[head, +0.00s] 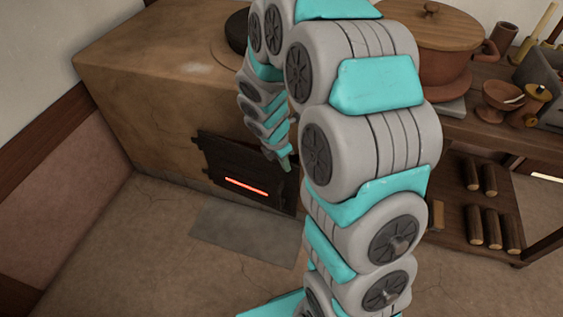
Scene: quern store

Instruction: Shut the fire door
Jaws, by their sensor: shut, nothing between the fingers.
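The fire door (235,165) is a dark metal panel low on the front of the tan clay stove (150,85). A glowing red-orange slot (246,187) runs across its lower part. I cannot tell from this view whether the door sits flush or stands slightly ajar. My gripper (286,163) is shut and empty, pointing down at the door's right side. It overlaps the door's upper right part in the head view, and whether it touches the door is unclear. My arm hides part of the stove front to the right.
A grey plate (245,238) lies on the floor before the door. A dark pan (238,30) sits on the stove top. To the right, a wooden shelf unit (480,135) carries a lidded brown pot (432,40), a mortar (502,97) and several logs (490,228) below. Floor at left is clear.

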